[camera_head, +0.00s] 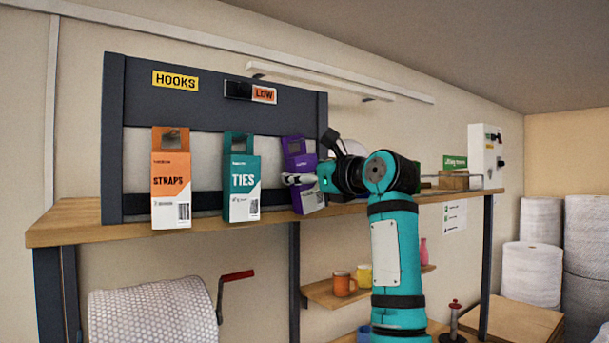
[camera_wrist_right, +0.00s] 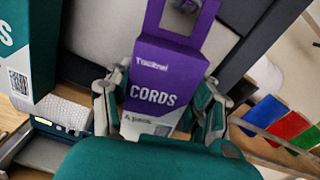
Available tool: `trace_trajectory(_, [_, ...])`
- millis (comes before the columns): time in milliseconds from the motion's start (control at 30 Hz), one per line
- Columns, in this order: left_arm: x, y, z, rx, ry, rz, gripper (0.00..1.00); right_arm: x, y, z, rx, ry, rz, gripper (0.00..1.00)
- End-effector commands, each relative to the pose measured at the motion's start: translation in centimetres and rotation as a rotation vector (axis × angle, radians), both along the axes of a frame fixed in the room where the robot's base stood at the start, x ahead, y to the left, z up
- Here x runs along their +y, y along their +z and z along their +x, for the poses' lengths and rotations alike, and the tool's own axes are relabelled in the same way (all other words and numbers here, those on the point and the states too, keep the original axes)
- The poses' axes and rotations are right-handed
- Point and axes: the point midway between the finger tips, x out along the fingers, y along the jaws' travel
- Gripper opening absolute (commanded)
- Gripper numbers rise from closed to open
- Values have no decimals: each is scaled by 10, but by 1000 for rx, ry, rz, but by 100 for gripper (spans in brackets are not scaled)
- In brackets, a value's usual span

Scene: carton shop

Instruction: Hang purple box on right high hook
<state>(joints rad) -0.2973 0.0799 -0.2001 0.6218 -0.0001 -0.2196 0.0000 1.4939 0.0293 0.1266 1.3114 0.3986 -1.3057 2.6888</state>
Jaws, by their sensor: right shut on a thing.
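The purple box (camera_head: 296,152) has a hang tab with a hole at its top and sits slightly tilted at the right end of the dark hook panel (camera_head: 215,112). My right gripper (camera_head: 299,180) is shut on it from the right. In the right wrist view the purple box (camera_wrist_right: 165,75) reads CORDS, and the fingers of my right gripper (camera_wrist_right: 158,105) grip its two sides. A small dark metallic piece shows in the tab's opening; I cannot tell whether the tab is on a hook. My left gripper is out of view.
An orange STRAPS box (camera_head: 171,178) and a teal TIES box (camera_head: 241,180) are at the panel, left of the purple box. A wooden shelf (camera_head: 85,222) runs below. A sliding sign (camera_head: 263,94) on the panel shows LOW. Mugs (camera_head: 344,284) stand on a lower shelf.

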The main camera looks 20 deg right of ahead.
Motion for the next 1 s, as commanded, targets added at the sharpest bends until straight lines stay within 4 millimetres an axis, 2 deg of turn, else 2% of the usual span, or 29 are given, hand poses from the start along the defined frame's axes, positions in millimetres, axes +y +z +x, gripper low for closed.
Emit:
trace_trajectory(367, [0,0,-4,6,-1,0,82,0,0,0,-1,0,0,19])
trace_trajectory(400, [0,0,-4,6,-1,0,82,0,0,0,-1,0,0,59])
trace_trajectory(567, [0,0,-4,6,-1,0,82,0,0,0,-1,0,0,80])
trace_trajectory(867, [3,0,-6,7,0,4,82,0,0,-1,1,0,0,82])
trace_trajectory(1000, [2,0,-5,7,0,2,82,-4,1,-11,-2,0,1,82])
